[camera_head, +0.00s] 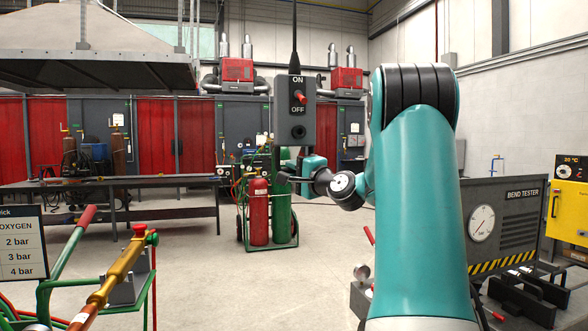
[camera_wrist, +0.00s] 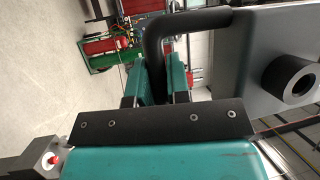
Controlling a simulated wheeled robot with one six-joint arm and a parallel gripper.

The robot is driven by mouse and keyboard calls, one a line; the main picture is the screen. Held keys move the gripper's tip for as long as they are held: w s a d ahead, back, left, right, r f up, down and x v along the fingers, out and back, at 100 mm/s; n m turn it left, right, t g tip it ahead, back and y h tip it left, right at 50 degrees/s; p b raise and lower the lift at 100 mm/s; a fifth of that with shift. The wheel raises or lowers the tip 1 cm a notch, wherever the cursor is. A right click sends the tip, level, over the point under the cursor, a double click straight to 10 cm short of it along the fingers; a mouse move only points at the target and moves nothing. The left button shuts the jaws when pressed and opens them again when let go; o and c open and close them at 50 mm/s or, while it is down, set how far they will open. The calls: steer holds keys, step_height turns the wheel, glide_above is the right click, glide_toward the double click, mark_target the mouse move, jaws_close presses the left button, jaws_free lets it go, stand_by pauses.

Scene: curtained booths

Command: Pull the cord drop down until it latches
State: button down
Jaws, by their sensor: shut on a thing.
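The cord drop (camera_head: 295,120) is a dark grey box with an ON/OFF plate, a red toggle and a round black socket. It hangs upright from a black cord (camera_head: 294,45) in the middle of the head view. In the wrist view the box (camera_wrist: 235,60) fills the upper right. Its bent black handle (camera_wrist: 185,23) runs from the box down between the fingers of my gripper (camera_wrist: 165,85). My gripper is shut on that handle. In the head view my gripper (camera_head: 287,178) is small, just below the box. The exact finger contact is partly hidden.
A cart with red and green gas cylinders (camera_head: 259,212) stands behind the drop. A long dark bench (camera_head: 120,183) is at the left. A bend tester (camera_head: 500,222) stands at the right. A hose rack (camera_head: 110,275) is at front left. Open floor lies between.

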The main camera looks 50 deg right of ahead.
steer(key=shift+f, duration=0.65)
steer(key=c, duration=1.1)
jaws_free()
steer(key=shift+s, duration=0.1)
steer(key=b+v, duration=1.7)
steer(key=b, duration=0.3)
steer(key=shift+s+a, duration=0.1)
